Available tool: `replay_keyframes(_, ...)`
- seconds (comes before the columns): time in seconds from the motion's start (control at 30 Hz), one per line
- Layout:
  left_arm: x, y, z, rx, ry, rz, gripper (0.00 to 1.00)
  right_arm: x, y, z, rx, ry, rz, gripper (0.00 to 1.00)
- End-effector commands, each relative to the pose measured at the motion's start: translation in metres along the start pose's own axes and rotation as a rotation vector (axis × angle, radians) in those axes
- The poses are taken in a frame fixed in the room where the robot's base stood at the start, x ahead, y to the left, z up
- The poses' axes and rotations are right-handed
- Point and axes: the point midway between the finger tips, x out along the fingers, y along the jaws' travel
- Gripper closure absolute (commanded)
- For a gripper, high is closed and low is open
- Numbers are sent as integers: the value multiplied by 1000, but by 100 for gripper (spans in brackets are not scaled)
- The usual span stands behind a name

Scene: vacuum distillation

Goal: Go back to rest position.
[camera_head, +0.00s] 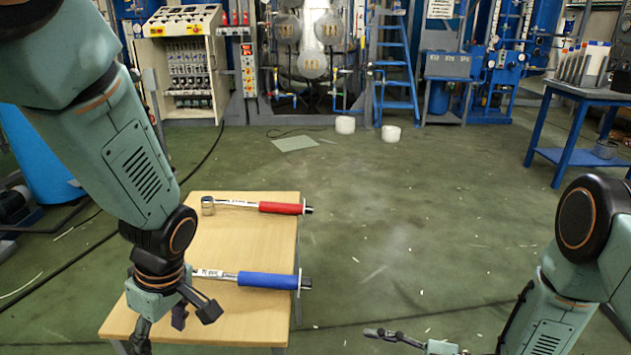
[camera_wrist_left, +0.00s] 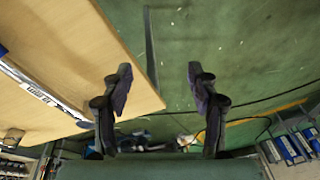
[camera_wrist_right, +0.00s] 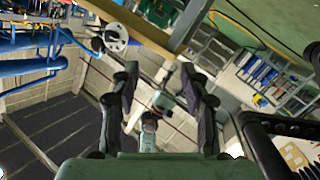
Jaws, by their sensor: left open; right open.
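My left gripper (camera_head: 172,318) is over the near left part of a small wooden table (camera_head: 240,325), fingers pointing down. In the left wrist view its two fingers (camera_wrist_left: 160,92) stand apart with nothing between them, by the table's edge. A red-handled wrench (camera_head: 280,208) lies across the far part of the table. A blue-handled wrench (camera_head: 268,280) lies nearer, its left end hidden behind my left gripper. My right gripper (camera_head: 410,342) is low at the right, over the floor and clear of the table. In the right wrist view its fingers (camera_wrist_right: 160,95) are apart and empty.
Green floor (camera_head: 400,240) is open right of the table. A blue bench (camera_head: 590,95) stands at the right. Two white tubs (camera_head: 345,125), a blue ladder (camera_head: 396,70) and a control cabinet (camera_head: 185,65) are at the back. A blue drum (camera_head: 40,160) is at the left.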

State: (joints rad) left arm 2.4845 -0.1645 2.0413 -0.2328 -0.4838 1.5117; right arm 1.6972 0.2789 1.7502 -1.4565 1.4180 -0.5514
Motion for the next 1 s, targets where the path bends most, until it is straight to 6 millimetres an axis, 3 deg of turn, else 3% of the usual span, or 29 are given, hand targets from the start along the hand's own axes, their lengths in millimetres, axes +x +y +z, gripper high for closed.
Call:
replay_keyframes(0.17,46,-24,32,227,-94,25,40,0,-15,15,248,-228,76,54)
replay_keyframes(0.27,73,-45,54,381,-145,57,40,-11,-34,28,436,-404,132,54)
replay_keyframes(0.47,112,-97,92,671,-198,134,40,-61,-92,39,813,-783,253,54)
replay_keyframes(0.7,134,-167,121,981,-185,198,40,-148,-173,10,1205,-1242,435,54)
replay_keyframes(0.8,136,-186,126,1074,-166,210,40,-177,-196,-7,1306,-1379,505,54)
replay_keyframes(1.0,138,-201,129,1157,-144,219,40,-201,-214,-23,1385,-1494,575,54)
